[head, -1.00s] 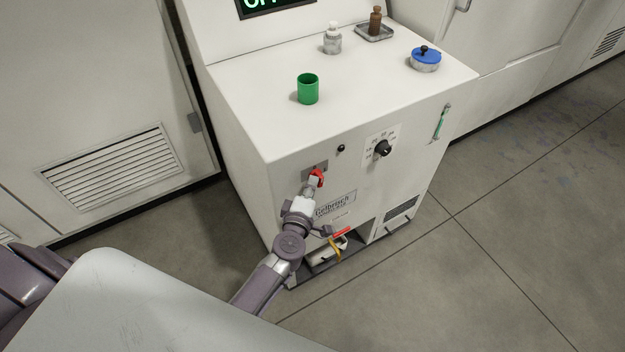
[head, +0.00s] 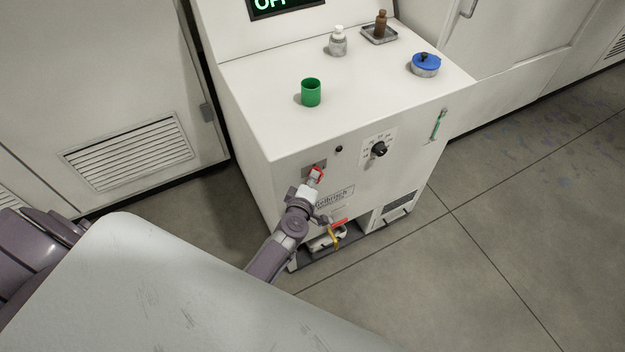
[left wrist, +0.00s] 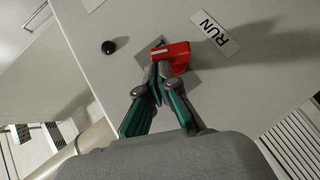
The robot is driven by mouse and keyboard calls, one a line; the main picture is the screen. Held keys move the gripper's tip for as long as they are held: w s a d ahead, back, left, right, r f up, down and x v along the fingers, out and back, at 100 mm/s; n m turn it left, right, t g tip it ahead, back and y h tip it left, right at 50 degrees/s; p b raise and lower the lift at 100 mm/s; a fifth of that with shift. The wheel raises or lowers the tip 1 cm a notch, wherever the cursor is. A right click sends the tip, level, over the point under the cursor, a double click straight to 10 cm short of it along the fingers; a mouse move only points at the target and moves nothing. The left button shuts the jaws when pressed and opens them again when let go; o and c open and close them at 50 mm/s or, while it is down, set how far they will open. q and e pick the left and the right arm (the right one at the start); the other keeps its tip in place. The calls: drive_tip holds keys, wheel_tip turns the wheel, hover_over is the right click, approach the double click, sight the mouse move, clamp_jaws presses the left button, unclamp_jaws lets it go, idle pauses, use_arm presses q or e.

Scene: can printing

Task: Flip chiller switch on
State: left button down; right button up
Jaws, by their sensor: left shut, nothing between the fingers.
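The chiller (head: 345,105) is a white cabinet in the head view. Its red switch (head: 317,174) sits on a grey plate on the upper left of the front face. In the left wrist view the red switch (left wrist: 172,58) shows close up, with a pale mark on its top, beside a RUN label (left wrist: 215,33). My left gripper (head: 314,180) is at the switch; in the wrist view its fingertips (left wrist: 158,74) are together, empty, and at the switch's left edge. They look to be touching it, partly hiding the plate. The right gripper is not in view.
A display (head: 285,5) with green letters, partly cut off, is above. A black dial (head: 379,149) is right of the switch.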

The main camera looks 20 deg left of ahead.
use_arm(q)
drive_tip(key=shift+w+d+r+p, duration=0.35)
drive_tip(key=shift+w+d+p, duration=0.05)
drive_tip(key=shift+d+p, duration=0.05)
drive_tip(key=shift+w+d, duration=0.5)
drive_tip(key=shift+w, duration=0.3)
idle(1.2)
